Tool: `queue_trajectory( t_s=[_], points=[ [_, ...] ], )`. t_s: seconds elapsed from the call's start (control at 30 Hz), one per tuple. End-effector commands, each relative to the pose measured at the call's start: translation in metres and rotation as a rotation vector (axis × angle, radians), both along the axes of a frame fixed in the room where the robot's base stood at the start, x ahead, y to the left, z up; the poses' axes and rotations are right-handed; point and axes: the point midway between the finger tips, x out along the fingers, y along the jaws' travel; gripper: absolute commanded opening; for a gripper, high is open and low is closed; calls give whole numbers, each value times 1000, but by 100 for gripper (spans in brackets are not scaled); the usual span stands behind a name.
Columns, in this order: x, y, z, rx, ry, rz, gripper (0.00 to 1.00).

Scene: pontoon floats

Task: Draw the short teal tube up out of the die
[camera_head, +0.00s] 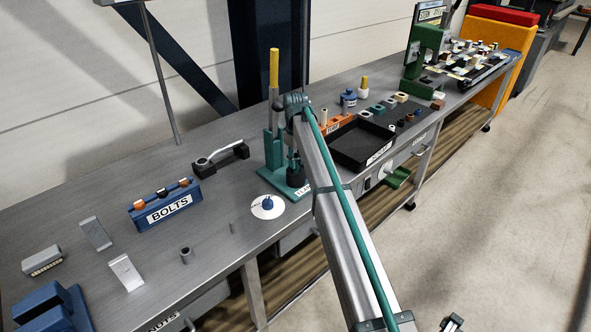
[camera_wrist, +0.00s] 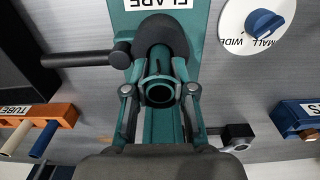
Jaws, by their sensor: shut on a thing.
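The short teal tube (camera_wrist: 160,82) shows in the wrist view as a teal ring with a dark bore, seen nearly end-on. My gripper (camera_wrist: 160,94) has one finger on each side of it and is shut on it. The tube stands at the green flare press (camera_wrist: 128,20), in front of a rounded dark part. The die itself is mostly hidden, so I cannot tell how deep the tube sits in it. In the head view the press (camera_head: 274,150), with a yellow-gripped lever, stands on the bench, and my arm hides the tube.
A white dial with a blue knob (camera_head: 267,206) lies beside the press. The blue BOLTS rack (camera_head: 166,206) is to its left. An orange tube rack (camera_wrist: 40,132) and a black tray (camera_head: 360,144) are on the other side. A dark lever bar (camera_wrist: 75,59) juts from the press.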

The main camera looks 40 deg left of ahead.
Motion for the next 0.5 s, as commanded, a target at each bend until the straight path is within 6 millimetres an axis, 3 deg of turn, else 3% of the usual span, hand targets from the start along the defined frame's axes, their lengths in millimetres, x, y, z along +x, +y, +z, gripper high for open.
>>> queue_trajectory(
  t_s=[0.5],
  points=[
    [0,0,17,0,0,0,0]
  ],
)
